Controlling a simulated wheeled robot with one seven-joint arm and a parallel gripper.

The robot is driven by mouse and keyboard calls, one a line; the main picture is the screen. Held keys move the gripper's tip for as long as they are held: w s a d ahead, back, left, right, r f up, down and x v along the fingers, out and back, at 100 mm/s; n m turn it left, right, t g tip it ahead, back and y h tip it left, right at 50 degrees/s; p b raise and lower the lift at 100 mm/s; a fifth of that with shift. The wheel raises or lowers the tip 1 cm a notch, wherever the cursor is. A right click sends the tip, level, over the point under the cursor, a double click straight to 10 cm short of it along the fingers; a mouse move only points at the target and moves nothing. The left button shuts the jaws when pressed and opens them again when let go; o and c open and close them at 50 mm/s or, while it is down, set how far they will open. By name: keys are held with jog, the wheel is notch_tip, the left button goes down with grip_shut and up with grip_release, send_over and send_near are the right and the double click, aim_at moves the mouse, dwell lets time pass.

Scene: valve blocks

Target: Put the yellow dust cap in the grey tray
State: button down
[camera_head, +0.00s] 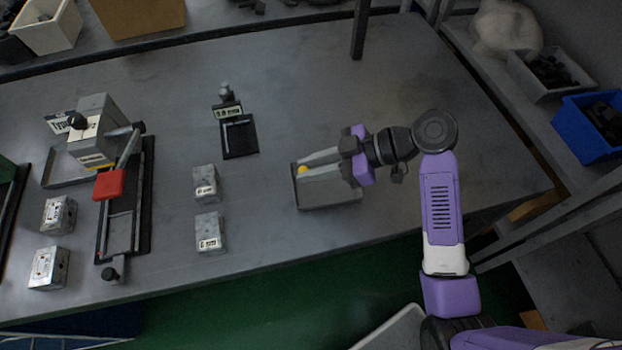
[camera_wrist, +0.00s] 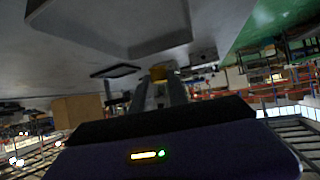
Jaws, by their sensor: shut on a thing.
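The yellow dust cap (camera_head: 303,170) is held between the fingertips of my gripper (camera_head: 305,167). In the wrist view the cap (camera_wrist: 158,73) sits at the far end of the two fingers. My gripper is shut on the cap, and the fingers hide part of it. The grey tray (camera_head: 330,205) lies on the table below the gripper, near the table's front right. The cap appears over the tray's left part. I cannot tell exactly how high it is above the tray floor. The tray also shows at the top of the wrist view (camera_wrist: 130,40).
Metal blocks (camera_head: 206,184) with labels stand left of the tray. A fixture with a red handle (camera_head: 109,184) stands farther left. A small black labelled stand (camera_head: 239,137) is behind the blocks. The table (camera_head: 400,70) is clear behind the arm. A blue bin (camera_head: 590,130) is at the right.

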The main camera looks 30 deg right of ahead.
jog(key=shift+f, duration=2.65)
jog(key=shift+f, duration=0.15)
jog(key=c, duration=1.6)
grip_release()
jog(key=shift+o, duration=0.2)
jog(key=shift+r, duration=0.25)
jog(key=v, duration=1.2)
jog(key=shift+b, duration=0.3)
